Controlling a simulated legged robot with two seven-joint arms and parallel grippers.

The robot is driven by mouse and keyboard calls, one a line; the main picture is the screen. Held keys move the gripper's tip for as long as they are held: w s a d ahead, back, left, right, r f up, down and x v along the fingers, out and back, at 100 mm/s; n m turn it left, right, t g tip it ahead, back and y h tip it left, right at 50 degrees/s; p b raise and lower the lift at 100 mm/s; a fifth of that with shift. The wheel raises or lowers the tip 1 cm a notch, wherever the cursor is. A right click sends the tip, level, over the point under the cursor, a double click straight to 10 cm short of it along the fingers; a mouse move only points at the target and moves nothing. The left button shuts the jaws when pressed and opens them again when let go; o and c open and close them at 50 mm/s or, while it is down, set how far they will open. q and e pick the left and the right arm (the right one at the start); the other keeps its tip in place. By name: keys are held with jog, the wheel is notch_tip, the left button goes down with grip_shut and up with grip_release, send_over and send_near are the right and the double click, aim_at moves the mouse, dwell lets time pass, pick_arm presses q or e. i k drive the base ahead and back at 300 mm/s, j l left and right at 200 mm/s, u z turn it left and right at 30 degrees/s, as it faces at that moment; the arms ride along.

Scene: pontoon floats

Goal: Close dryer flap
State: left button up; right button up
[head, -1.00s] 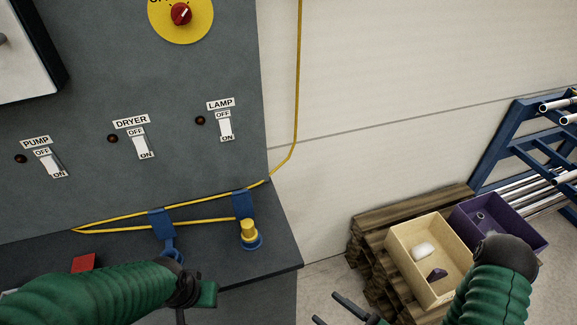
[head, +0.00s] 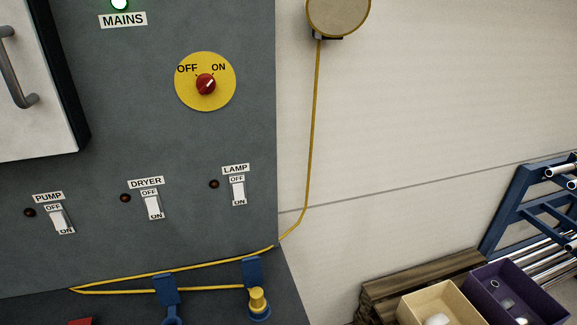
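The DRYER switch (head: 153,207) is a white upright piece on the grey panel, between an OFF label at its top and an ON label at its bottom. A dark red indicator (head: 125,198) sits to its left and looks unlit. The DRYER label (head: 146,183) is above it. I cannot tell from this view whether the white piece is a flap standing open or lying shut. Neither of my grippers is in view, and nothing touches the switch.
Similar PUMP (head: 62,219) and LAMP (head: 238,191) switches flank it. Above are a red knob (head: 206,84) on a yellow disc and a green MAINS light (head: 119,4). A yellow cable (head: 180,268) runs below, by blue brackets (head: 166,290). Bins (head: 448,303) stand lower right.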

aim_at(165, 285)
jog(key=u, duration=1.1)
